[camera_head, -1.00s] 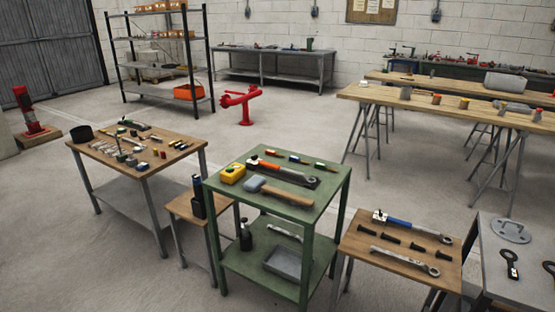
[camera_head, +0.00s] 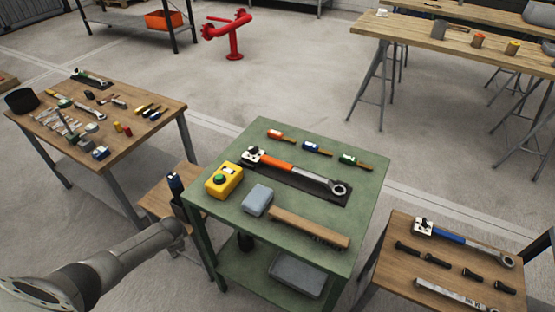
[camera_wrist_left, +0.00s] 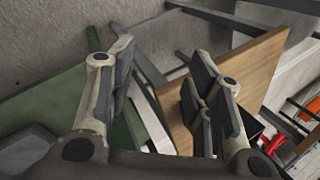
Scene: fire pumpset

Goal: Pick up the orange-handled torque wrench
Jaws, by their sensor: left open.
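The orange-handled torque wrench (camera_head: 280,163) lies on a dark mat (camera_head: 310,186) on the green table (camera_head: 220,212). Its square head is at the left and its ring end at the right. My left gripper (camera_head: 182,238) is low at the left of the green table, beside the small wooden stool, well apart from the wrench. In the left wrist view the left gripper (camera_wrist_left: 168,75) has its fingers spread with nothing between them. That view shows the green table (camera_wrist_left: 50,105) at left and a wooden top (camera_wrist_left: 240,75) at right, but no wrench. My right gripper is not in view.
A blue-handled wrench (camera_head: 452,237) lies on the right wooden table. The small stool (camera_head: 155,203) stands close to the gripper.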

